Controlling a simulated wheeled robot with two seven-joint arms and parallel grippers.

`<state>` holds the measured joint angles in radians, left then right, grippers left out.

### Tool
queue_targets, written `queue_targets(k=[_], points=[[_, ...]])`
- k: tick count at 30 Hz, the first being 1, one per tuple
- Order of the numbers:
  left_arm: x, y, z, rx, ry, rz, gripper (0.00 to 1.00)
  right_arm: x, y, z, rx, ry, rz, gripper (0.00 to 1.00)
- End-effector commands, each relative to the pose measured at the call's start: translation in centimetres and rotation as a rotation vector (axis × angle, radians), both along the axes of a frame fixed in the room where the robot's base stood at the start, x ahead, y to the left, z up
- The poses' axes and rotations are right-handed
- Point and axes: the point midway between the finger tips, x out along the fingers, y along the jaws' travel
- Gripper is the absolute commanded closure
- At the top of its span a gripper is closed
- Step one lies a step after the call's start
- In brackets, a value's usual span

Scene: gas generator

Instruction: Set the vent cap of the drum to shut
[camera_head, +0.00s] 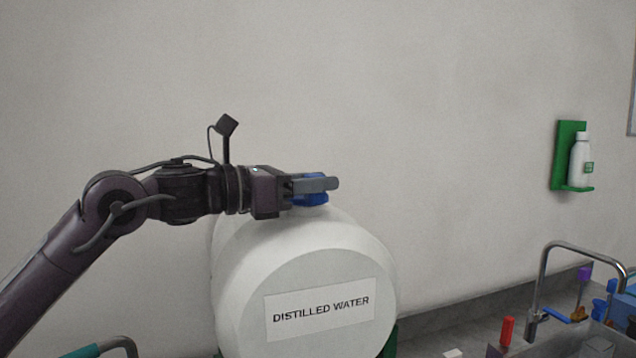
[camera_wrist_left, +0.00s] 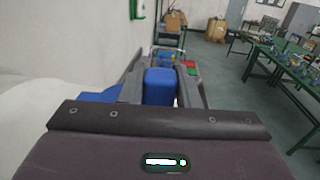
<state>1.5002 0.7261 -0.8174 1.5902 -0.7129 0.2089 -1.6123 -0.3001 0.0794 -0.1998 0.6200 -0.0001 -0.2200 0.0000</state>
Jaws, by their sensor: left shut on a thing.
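The drum (camera_head: 235,255) is a white barrel lying on its side, with a "DISTILLED WATER" label on its front face. The blue vent cap (camera_head: 311,199) sits on top of the drum. My left gripper (camera_head: 318,184) reaches in from the left at the top of the drum, its fingers around the cap's upper part. In the left wrist view, a blue upright part of the cap (camera_wrist_left: 159,87) lies between the two fingers, and the gripper is shut on it. The fingers hide part of the cap in the head view. My right gripper is not in view.
A sink with a curved tap (camera_head: 541,275) and several small coloured items are at the lower right. A white bottle (camera_head: 580,160) sits in a green wall holder (camera_head: 566,150).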

Motion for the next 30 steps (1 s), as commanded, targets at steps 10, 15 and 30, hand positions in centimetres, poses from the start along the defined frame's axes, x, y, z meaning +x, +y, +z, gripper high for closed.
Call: queue_targets(k=[10, 15, 30], points=[[0.1, 0.1, -0.3, 0.005, 0.005, 0.003, 0.49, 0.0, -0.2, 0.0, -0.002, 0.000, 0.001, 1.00], [0.1, 0.1, -0.2, 0.004, 0.003, 0.002, 0.49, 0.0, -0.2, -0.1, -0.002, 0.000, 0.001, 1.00], [-3.2, 6.3, -0.5, 0.004, 0.002, 0.007, 0.49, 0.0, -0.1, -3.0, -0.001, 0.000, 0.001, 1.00]])
